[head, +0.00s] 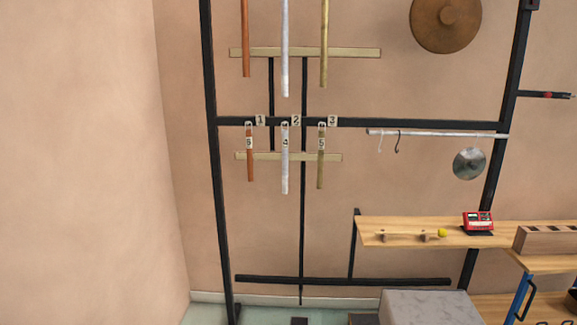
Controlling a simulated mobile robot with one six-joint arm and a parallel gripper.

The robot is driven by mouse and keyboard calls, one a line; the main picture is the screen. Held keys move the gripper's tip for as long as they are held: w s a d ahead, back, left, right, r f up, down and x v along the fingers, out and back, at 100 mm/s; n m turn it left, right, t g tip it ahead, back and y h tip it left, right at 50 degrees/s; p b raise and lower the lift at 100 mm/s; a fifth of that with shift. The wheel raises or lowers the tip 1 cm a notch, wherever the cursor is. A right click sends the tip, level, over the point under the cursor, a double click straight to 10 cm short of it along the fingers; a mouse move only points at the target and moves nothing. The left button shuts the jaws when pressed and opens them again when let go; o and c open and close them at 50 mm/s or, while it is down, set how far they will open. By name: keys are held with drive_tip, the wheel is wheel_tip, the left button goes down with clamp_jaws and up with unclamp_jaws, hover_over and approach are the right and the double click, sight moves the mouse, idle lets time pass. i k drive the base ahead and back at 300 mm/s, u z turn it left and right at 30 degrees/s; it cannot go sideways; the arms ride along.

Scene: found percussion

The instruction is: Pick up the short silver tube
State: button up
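The short silver tube (285,172) hangs upright in the lower row of tubes, in the middle, with a small label marked 4. A short copper tube (250,165) labelled 6 hangs to its left, and a short brass-coloured tube (320,168) labelled 5 hangs to its right. A longer silver tube (285,50) hangs above it in the upper row, between a long copper tube (246,40) and a long brass tube (324,45). My gripper is not in view.
The tubes hang on a black frame (420,123) with wooden crossbars (360,53). A gong (446,20) and a small metal disc (469,164) hang at right. A wooden shelf (400,231) holds a red device (478,221). A grey block (430,308) stands below.

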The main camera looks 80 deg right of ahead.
sight(284, 132)
drive_tip(key=z, duration=0.4)
drive_tip(key=i, duration=0.65)
drive_tip(key=z, duration=1)
drive_tip(key=i, duration=0.75)
drive_tip(key=z, duration=0.3)
